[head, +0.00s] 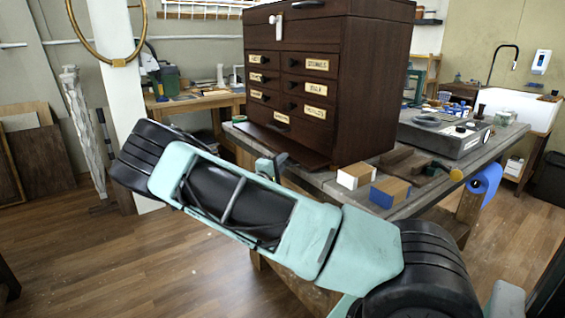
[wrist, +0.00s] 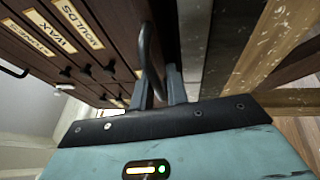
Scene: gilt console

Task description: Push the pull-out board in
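The pull-out board (head: 285,143) is a dark brown flat panel sticking out from the bottom front of a dark wooden chest (head: 375,85). Part of its underside or edge seems to show at the top of the wrist view (wrist: 167,25). My gripper (head: 273,163) is at the board's front edge, close to it; I cannot tell whether it touches. In the wrist view my gripper's two grey fingers (wrist: 158,78) stand apart, with a dark curved bar (wrist: 149,48) passing between them. What the bar belongs to is unclear.
The chest stands on a grey workbench (head: 345,182). Two small blocks, one white-faced (head: 355,176) and one blue-faced (head: 388,192), lie right of the board. A grey flat device (head: 445,135) is further right. Open wooden floor (head: 150,265) lies left of the bench.

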